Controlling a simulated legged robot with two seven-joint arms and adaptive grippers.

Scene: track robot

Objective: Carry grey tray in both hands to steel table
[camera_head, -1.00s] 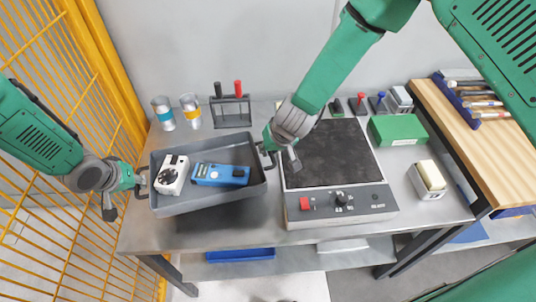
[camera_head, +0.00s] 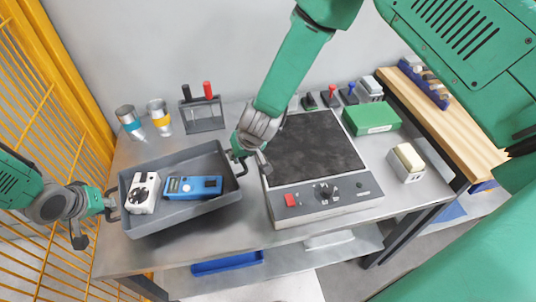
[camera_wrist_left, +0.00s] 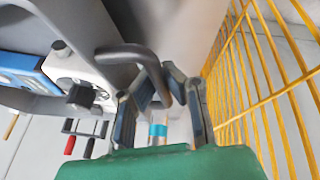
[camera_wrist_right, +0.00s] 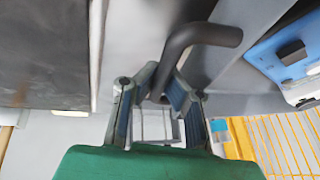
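The grey tray (camera_head: 190,214) is a shallow open box with a dark bar handle at each end. It is over the left part of a grey steel table (camera_head: 425,195), with a dark shadow around its front; I cannot tell whether it touches the top. A white device with a black dial (camera_head: 143,193) and a blue meter (camera_head: 194,187) lie in it. My left gripper (camera_head: 112,208) is closed around the left handle (camera_wrist_left: 140,54). My right gripper (camera_head: 240,163) is closed around the right handle (camera_wrist_right: 200,36).
A black-topped plate device (camera_head: 312,150) stands right of the tray. Two banded cups (camera_head: 130,122) and a small rack (camera_head: 203,113) stand behind it. A green box (camera_head: 372,118) and white block (camera_head: 406,162) are at the right. A yellow mesh fence (camera_head: 60,130) borders the left.

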